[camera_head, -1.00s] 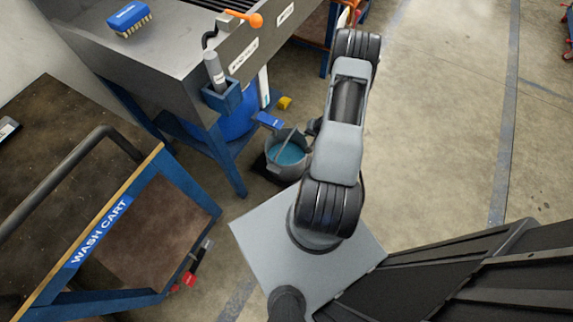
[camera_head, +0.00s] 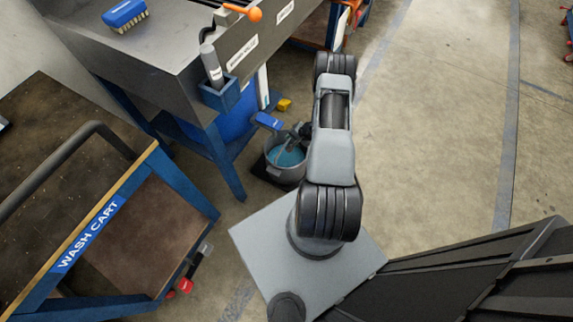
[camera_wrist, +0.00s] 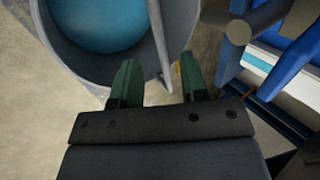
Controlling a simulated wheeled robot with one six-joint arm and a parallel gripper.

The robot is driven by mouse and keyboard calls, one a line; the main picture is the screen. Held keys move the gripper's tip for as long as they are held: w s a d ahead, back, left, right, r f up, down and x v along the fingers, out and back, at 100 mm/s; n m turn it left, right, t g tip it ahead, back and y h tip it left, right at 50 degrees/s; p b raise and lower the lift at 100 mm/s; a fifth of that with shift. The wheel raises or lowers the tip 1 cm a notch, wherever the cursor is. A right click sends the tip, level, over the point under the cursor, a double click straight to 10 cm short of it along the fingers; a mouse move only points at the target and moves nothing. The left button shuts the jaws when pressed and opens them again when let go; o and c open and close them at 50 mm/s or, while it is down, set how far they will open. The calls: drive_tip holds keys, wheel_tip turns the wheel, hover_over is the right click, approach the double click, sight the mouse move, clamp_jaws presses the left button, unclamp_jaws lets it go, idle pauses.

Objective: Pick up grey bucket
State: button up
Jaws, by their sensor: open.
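The grey bucket (camera_head: 284,172) stands on the floor beside the blue-framed wash stand in the head view, with blue liquid in it and a handle across its opening. My arm partly covers its right side. In the wrist view the bucket (camera_wrist: 176,28) fills the upper left, with its rim and the thin grey handle near my fingers. My gripper (camera_wrist: 160,82) is open, its two green fingers apart at the bucket's near rim. The handle's lower end shows between the fingertips. I cannot tell whether either finger touches the bucket.
The blue leg of the wash stand (camera_head: 226,165) is close to the bucket's left. A blue brush (camera_head: 268,121) and a yellow block (camera_head: 284,104) are near the bucket. The wash cart (camera_head: 95,232) stands at the left. The floor (camera_head: 420,130) at the right is clear.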

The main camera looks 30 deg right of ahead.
sight(288, 141)
drive_tip(key=b+x, duration=0.2)
drive_tip(key=x, duration=0.3)
drive_tip(key=shift+a+f, duration=0.1)
drive_tip(key=shift+a, duration=0.05)
drive_tip(key=shift+c, duration=0.5)
clamp_jaws()
idle(0.7)
drive_tip(key=shift+w, duration=0.15)
